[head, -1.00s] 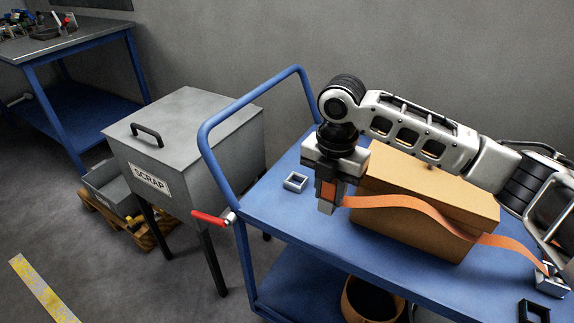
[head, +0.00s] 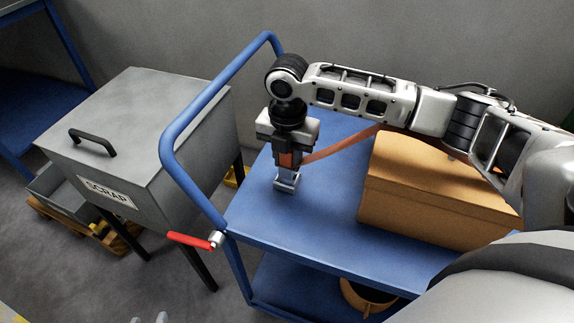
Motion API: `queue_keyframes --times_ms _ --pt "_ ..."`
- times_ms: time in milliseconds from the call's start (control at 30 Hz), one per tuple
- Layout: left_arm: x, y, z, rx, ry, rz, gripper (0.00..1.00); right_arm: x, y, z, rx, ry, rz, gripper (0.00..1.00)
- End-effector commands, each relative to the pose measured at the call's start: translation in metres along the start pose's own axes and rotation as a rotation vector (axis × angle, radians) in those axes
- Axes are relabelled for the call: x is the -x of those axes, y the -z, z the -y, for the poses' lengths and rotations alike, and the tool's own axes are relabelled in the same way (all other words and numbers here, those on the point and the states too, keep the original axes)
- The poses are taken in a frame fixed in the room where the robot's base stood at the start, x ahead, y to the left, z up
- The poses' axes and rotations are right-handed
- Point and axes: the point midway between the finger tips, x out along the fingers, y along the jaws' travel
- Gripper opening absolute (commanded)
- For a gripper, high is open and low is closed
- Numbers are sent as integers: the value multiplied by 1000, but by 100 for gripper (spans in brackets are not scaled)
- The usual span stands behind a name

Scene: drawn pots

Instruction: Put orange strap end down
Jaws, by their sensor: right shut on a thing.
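My right gripper (head: 289,160) points down over the left part of the blue cart top. It is shut on one end of the orange strap (head: 343,146). The strap runs up to the right and passes behind my right arm, so its other end is hidden.
A cardboard box (head: 440,195) stands on the cart, right of the gripper. The cart's blue handle (head: 190,115) and red lever (head: 190,240) are to the left. Beyond stands a grey scrap bin (head: 145,140). The cart top before the box is clear.

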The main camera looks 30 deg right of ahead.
Motion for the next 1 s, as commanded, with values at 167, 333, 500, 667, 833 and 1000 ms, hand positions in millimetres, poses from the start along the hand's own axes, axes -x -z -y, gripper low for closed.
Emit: queue_keyframes --times_ms 167,333,500,667,833,1000 --pt "-2 0 0 2 -1 -3 36 -26 0 0 0 1 0 1" --pt "-2 2 0 2 -1 -6 36 -28 0 0 1 0 2 1" --pt "-2 2 0 2 -1 -8 36 -29 0 0 0 0 1 1" --pt "-2 3 0 2 0 -9 36 -32 0 0 0 0 2 44" --pt "-2 4 0 3 0 -10 36 -32 0 0 0 0 1 49" --pt "-2 4 0 3 0 -10 36 -30 0 0 0 0 2 49"
